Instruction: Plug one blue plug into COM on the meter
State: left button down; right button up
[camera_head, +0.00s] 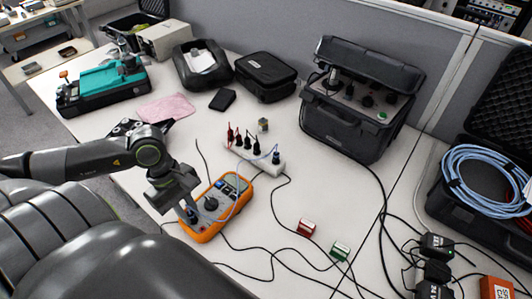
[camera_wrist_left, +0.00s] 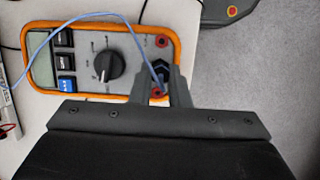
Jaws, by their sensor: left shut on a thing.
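The orange meter (camera_head: 236,186) lies on the white table, with a round dial and a screen. In the left wrist view the meter (camera_wrist_left: 120,95) shows red-ringed sockets (camera_wrist_left: 162,41) at its right end. My left gripper (camera_head: 191,216) is over that socket end. In the left wrist view my left gripper (camera_wrist_left: 160,84) is shut on a blue plug, mostly hidden between the fingers. Its thin blue lead (camera_wrist_left: 100,20) loops left across the meter. The COM socket is not clearly seen, and I cannot tell whether the plug is in it. My right gripper is not in view.
A white holder (camera_head: 262,163) with several upright plugs stands behind the meter; a dark blue plug (camera_head: 276,159) is at its right end. Black cables, a red block (camera_head: 306,227) and a green block (camera_head: 340,250) lie to the right. A black case (camera_head: 345,130) stands behind.

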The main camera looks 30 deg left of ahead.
aim_at(188, 212)
pick_arm(q)
jog(key=shift+f, duration=0.1)
dwell(0.7)
jog(key=c, duration=1.3)
grip_release()
jog(key=shift+p+v, duration=2.4)
jog(key=shift+v, duration=0.15)
